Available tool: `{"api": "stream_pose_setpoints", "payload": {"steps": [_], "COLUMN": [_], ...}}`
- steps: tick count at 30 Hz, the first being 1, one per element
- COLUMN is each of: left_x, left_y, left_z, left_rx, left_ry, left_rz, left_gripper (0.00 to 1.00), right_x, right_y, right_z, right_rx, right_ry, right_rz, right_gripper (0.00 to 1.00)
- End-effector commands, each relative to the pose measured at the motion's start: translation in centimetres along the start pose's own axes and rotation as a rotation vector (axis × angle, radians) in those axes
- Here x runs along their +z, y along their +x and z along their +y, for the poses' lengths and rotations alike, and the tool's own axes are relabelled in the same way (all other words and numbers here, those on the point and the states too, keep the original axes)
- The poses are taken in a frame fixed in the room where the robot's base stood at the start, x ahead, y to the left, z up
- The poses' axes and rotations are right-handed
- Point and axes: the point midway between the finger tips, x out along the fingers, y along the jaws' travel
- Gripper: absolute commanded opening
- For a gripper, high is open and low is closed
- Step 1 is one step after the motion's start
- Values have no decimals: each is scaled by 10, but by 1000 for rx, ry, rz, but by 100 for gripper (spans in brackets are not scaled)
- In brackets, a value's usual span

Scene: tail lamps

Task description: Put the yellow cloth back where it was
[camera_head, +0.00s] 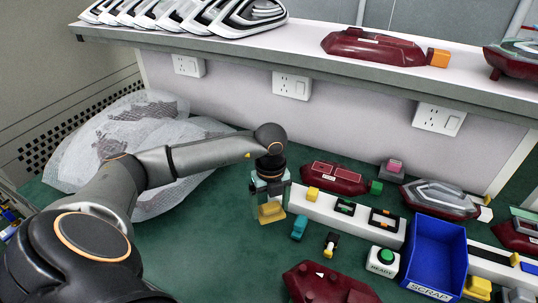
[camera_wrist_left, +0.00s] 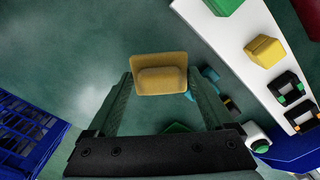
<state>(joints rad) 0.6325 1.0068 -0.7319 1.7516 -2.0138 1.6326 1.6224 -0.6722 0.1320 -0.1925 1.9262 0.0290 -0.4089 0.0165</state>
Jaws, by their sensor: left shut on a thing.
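The yellow cloth (camera_head: 271,213) is a small folded, mustard-coloured pad between the fingers of my left gripper (camera_head: 270,190). My left gripper is shut on it and holds it over the green bench, left of the white fixture strip. In the left wrist view the cloth (camera_wrist_left: 160,68) sits between the two fingertips (camera_wrist_left: 160,84), with bare green bench beyond it. I cannot tell how far it is above the bench. My right gripper is in neither view.
A white strip (camera_head: 322,207) carries a yellow block (camera_head: 313,194) and black clips. A blue SCRAP bin (camera_head: 435,255), a READY button (camera_head: 384,260), a teal piece (camera_head: 299,228) and dark red lamps (camera_head: 335,178) stand right. Bubble wrap (camera_head: 140,140) lies back left. Bench front of the gripper is clear.

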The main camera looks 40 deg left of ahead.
Motion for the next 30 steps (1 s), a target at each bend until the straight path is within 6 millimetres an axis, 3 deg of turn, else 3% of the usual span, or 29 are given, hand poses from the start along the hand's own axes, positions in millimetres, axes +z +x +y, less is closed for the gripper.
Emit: {"api": "stream_pose_setpoints", "payload": {"steps": [10,16,27,28,30], "left_x": [19,18,18,18,18], "left_y": [26,52,58,57,57], "left_z": [-3,-3,-3,-3,-3], "left_rx": [2,2,0,0,0], "left_ry": [-1,1,1,1,1], "left_rz": [1,2,1,1,1], "left_gripper": [42,42,42,88,96], "right_x": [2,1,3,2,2], "right_y": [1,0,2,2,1], "right_z": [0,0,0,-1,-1], "right_rx": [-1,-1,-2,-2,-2], "right_ry": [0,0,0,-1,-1], "right_rz": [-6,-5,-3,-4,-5], "right_gripper": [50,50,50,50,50]}}
